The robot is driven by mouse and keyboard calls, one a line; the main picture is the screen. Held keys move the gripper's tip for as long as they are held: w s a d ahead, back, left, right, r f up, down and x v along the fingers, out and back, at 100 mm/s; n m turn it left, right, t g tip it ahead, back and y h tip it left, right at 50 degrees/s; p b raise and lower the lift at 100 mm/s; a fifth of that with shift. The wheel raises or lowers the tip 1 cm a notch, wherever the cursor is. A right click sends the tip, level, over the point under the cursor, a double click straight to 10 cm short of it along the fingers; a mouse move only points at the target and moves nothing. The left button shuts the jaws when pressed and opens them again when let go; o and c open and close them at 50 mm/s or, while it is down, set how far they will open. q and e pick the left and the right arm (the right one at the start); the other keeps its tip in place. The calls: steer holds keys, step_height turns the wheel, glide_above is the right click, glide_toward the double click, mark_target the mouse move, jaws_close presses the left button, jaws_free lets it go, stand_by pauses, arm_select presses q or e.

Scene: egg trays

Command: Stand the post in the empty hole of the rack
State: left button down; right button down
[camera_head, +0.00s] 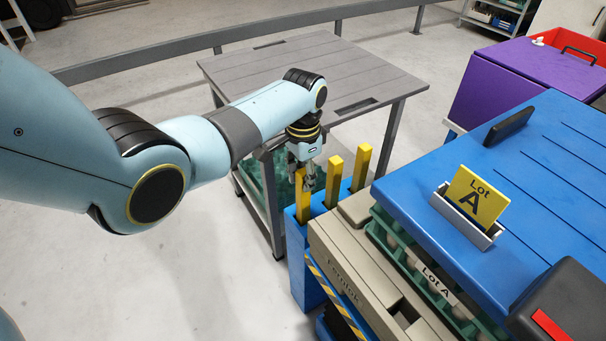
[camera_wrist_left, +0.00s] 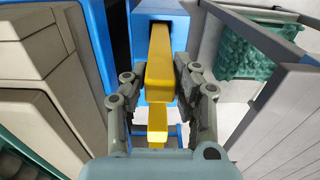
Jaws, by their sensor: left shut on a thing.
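Three yellow posts stand along the narrow blue rack (camera_head: 296,262) in the head view. My left gripper (camera_head: 309,182) is shut on the nearest yellow post (camera_head: 302,207), which is upright with its lower end at the rack's top. I cannot tell how deep it sits. The middle post (camera_head: 334,182) and far post (camera_head: 360,170) are upright to the right of the gripper. In the left wrist view, the held post (camera_wrist_left: 158,72) is between the two fingers, with the blue rack (camera_wrist_left: 178,62) behind it. My right gripper is not in view.
A beige crate (camera_head: 350,260) stands close to the rack's right. A grey slatted table (camera_head: 300,65) is behind the gripper. Open floor (camera_head: 190,280) lies to the left.

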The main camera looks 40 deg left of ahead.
arm_select(q)
steer(key=shift+f, duration=0.15)
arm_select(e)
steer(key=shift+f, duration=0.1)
arm_select(q)
steer(key=c, duration=1)
jaws_free()
steer(key=shift+c, duration=0.2)
steer(key=shift+o, duration=0.4)
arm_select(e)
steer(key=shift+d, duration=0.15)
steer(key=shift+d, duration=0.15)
